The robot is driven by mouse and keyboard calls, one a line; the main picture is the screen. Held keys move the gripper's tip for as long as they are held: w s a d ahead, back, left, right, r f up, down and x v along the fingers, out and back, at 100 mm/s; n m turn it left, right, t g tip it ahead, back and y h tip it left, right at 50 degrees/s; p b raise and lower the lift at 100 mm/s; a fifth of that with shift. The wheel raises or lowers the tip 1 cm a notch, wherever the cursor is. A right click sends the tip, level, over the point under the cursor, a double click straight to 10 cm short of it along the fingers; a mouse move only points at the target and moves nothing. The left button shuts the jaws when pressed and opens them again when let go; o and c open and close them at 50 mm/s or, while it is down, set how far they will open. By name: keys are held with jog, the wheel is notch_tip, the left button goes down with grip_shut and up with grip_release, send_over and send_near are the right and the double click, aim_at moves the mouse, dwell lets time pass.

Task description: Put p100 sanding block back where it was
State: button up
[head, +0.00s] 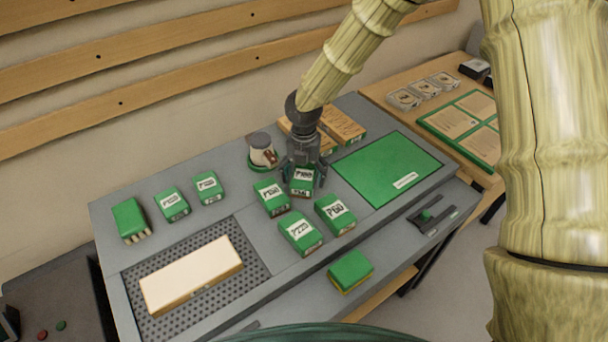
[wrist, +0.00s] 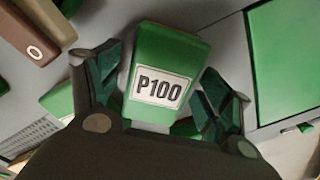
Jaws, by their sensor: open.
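The P100 sanding block (wrist: 166,65) is green with a white label reading P100. In the wrist view it sits between the two spread fingers of my gripper (wrist: 165,100), with a gap visible on the right. In the head view my gripper (head: 303,178) is pointed down over the P100 block (head: 302,181) on the grey bench, at the back of a cluster of labelled green blocks. The fingers are open around it. Whether the block touches the bench is hidden.
Close by stand the P60 block (head: 336,213), the P220 block (head: 301,232) and another labelled block (head: 271,197). A round pot (head: 262,152) is just behind left. A green mat (head: 387,166) lies right. A pale wood piece (head: 191,275) lies on the perforated panel (head: 250,272).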

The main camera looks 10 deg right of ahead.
aim_at(304, 174)
notch_tip(304, 174, up, 12)
jog(key=b, duration=0.1)
jog(key=shift+b, duration=0.3)
